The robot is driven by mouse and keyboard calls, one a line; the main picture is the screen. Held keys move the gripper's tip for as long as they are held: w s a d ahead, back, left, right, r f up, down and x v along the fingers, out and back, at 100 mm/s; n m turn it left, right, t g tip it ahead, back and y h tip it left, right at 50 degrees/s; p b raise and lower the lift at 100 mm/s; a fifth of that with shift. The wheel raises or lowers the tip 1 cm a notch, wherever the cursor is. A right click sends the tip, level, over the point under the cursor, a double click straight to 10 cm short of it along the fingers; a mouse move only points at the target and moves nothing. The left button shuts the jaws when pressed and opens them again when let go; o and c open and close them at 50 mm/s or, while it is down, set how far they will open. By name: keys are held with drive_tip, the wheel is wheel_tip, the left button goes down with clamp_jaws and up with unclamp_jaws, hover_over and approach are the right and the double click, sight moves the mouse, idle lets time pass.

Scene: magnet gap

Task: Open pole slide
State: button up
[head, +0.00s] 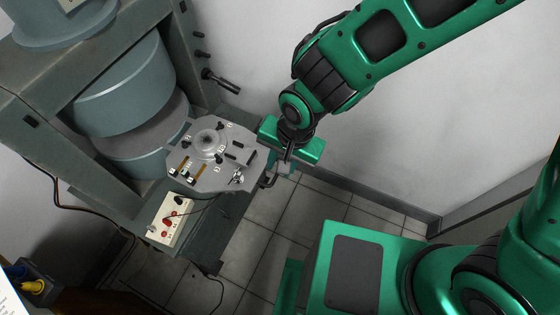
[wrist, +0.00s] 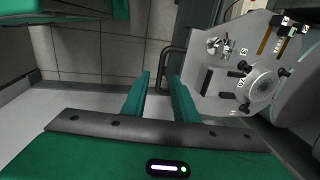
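A light grey plate (head: 228,176) with a round centre, small dark knobs and slots lies beside the large magnet's blue-grey cylinders (head: 125,90). It also shows in the wrist view (wrist: 232,98). A dark bent bar handle (wrist: 163,62) stands at the plate's edge; it shows small in the head view (head: 268,181). I cannot tell which part is the pole slide. My gripper (head: 284,166) points down just right of the plate. In the wrist view its two green fingers (wrist: 160,88) are apart, with part of the handle showing between them. I see no clear contact, and depth is unclear.
A cream box with red and black knobs (head: 170,220) sits below the plate, with cables hanging nearby. Dark levers (head: 220,80) stick out of the magnet frame (head: 190,70). The tiled floor (head: 300,215) and white wall (head: 420,120) to the right are clear.

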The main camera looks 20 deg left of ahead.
wheel_tip(320, 180, up, 10)
drive_tip(key=d, duration=0.1)
drive_tip(key=shift+d+f, duration=0.2)
drive_tip(key=shift+d, duration=0.15)
drive_tip(key=shift+s, duration=0.1)
idle(0.4)
